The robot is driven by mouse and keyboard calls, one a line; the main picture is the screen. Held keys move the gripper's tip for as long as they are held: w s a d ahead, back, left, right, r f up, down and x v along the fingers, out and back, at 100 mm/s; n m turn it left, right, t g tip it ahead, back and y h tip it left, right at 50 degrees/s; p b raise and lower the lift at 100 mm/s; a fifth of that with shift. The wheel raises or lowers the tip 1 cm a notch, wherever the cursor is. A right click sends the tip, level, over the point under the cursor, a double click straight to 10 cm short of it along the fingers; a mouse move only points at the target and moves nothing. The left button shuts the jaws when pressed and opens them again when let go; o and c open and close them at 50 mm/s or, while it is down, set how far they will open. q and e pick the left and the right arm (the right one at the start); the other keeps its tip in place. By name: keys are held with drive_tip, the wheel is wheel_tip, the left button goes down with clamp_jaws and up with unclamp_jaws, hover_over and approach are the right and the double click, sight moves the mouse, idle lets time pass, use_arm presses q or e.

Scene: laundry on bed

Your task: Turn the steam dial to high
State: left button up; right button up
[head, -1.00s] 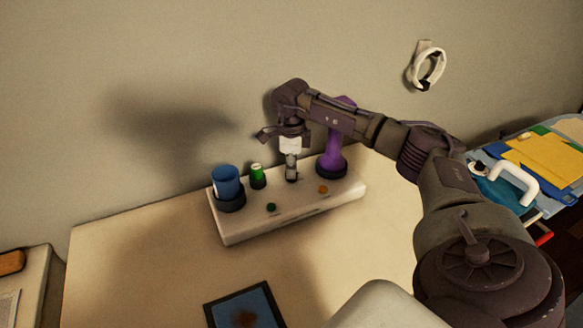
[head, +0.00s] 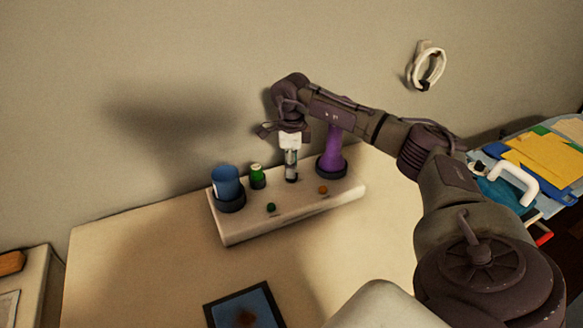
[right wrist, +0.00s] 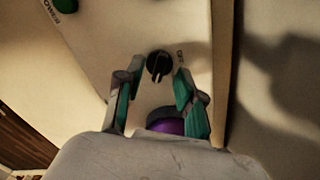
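The steam dial (right wrist: 158,66) is a small black knob on a white panel, seen in the right wrist view. "OFF" lettering stands to its right. A small pale mark shows on the knob; its exact setting is hard to read. My right gripper (right wrist: 155,95) is open, its two green-padded fingers apart on either side of the dial's near edge, with nothing held between them. In the head view the right gripper (head: 291,177) points down over the white console (head: 295,217), and the dial is hidden there. My left gripper is not in view.
On the console, a blue cup (head: 227,183) and a green-topped container (head: 257,176) stand left of my gripper. A purple object (head: 331,153) stands close on its right. The table's left part is clear.

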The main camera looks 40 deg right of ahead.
wheel_tip(320, 180, up, 11)
idle(0.3)
idle(0.5)
